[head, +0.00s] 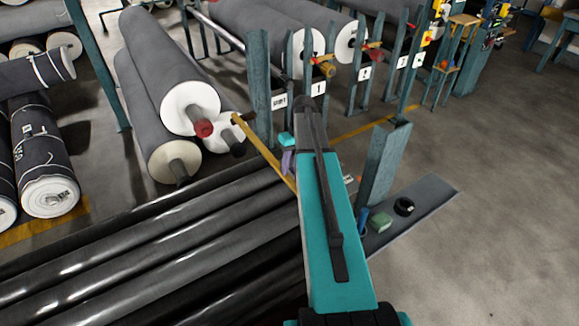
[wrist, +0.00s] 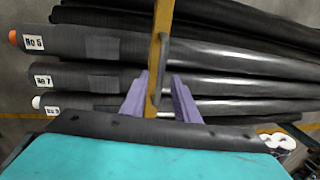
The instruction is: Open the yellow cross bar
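The yellow cross bar (head: 262,146) slants across the middle of the head view, from beside a teal post down to my arm. In the wrist view the bar (wrist: 156,50) runs upright through the middle, with a thin grey handle (wrist: 163,62) along its right side. My gripper (wrist: 160,88) has two purple fingers, one on each side of the bar and handle. A narrow gap shows beside the right finger, so the fingers look open around them. In the head view my gripper (head: 287,163) is small beside the bar, partly hidden by my arm. The bar's lower end is hidden.
Long black rolls (head: 150,255) lie below the bar, with number labels in the wrist view. Teal posts (head: 260,85) rise close to my arm. A grey ledge (head: 415,210) holds small items. Open floor (head: 500,150) lies right.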

